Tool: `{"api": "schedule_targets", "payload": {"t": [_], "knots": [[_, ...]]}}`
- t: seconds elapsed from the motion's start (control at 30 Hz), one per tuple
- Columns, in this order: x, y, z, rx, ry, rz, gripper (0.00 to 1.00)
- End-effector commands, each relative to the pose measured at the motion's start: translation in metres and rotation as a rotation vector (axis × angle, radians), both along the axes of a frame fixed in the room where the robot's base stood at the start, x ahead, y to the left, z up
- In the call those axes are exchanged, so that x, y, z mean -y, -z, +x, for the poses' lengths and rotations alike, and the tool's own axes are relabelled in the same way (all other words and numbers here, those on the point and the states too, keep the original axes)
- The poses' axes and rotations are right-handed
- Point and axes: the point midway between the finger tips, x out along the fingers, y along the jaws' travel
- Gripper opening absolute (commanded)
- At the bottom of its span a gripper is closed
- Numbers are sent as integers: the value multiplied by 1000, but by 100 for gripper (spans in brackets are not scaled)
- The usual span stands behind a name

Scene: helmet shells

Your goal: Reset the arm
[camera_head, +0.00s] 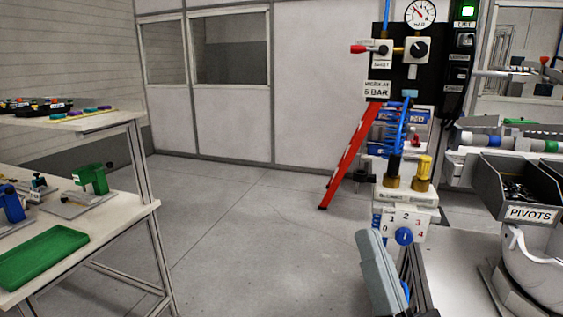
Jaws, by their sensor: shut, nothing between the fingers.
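My gripper is not in view, and no fingertips show in the head view. A smooth grey-blue part (378,272) rises from the bottom edge right of centre. I cannot tell for sure whether it belongs to my arm.
A dial fixture (405,222) stands right of centre, below a black panel with a gauge (420,13). A PIVOTS bin (531,213) and a white helmet shell (537,270) are at right. A red ladder (350,155) stands behind. Left shelves hold a green tray (42,255). The middle floor (250,230) is clear.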

Motion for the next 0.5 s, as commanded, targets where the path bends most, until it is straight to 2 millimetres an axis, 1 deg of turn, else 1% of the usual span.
{"api": "schedule_targets", "payload": {"t": [0.03, 0.1, 0.27, 0.4, 0.47, 0.5], "knots": [[5, 19, -8, -26, 30, -68, 0], [10, 42, -21, -52, 69, -156, 0], [25, 95, -53, -133, 139, -330, 0], [38, 139, -88, -222, 184, -451, 0], [44, 156, -104, -266, 200, -493, 0], [48, 167, -116, -297, 208, -518, 0]]}}
